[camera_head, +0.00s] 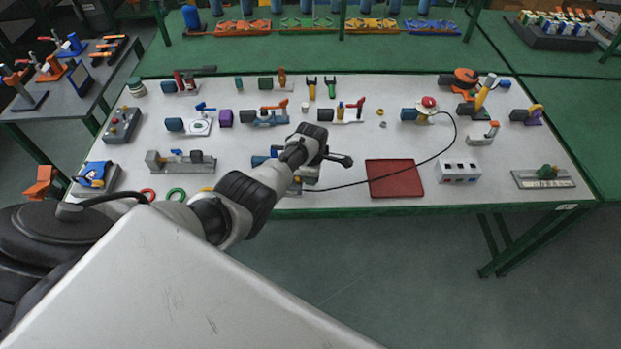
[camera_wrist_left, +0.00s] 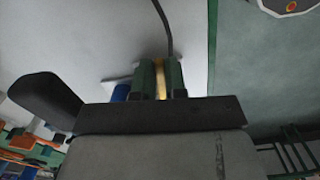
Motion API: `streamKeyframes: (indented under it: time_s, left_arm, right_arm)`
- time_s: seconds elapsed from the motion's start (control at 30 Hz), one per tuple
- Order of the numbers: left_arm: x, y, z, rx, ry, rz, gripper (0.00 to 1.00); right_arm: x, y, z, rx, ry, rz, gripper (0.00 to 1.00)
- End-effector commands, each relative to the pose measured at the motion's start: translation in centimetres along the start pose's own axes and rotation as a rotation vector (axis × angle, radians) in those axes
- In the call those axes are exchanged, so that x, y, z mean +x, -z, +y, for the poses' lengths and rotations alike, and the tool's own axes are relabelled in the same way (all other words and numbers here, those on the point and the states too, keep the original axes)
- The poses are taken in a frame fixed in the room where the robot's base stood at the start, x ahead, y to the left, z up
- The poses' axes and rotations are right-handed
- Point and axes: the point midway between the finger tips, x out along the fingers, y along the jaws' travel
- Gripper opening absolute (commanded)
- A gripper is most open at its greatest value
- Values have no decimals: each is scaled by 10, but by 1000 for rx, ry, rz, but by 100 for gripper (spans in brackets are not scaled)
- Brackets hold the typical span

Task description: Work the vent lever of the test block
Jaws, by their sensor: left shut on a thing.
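My left arm reaches over the white table, and its dark wrist (camera_head: 306,145) is at the table's front middle; the fingertips are hidden in the head view. A dark hose (camera_wrist_left: 165,25) runs up the picture from there. A blue part (camera_wrist_left: 121,92) on a pale base shows just left of the fingers. In the head view a blue piece (camera_head: 262,160) shows beside my arm, which covers most of what stands there. I cannot make out the vent lever clearly.
A black hose (camera_head: 400,172) crosses the table over a red mat (camera_head: 394,180) to a device with a red top (camera_head: 428,103). A white socket box (camera_head: 458,171) stands right of the mat. Several small fixtures stand in rows behind my wrist.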

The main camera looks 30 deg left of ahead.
Motion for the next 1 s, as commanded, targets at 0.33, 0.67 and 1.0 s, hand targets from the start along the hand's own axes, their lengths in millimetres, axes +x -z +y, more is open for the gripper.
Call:
streamKeyframes:
  time_s: [0.33,0.67,1.0]
  left_arm:
    - [-1,0,4,-79,-2,0,0]
    - [-1,0,4,-82,-2,0,0]
    - [-1,0,4,-81,-1,0,23]
  right_arm:
    - [1,0,0,0,0,0,43]
    - [1,0,0,0,0,0,43]
    - [1,0,1,-1,-2,0,43]
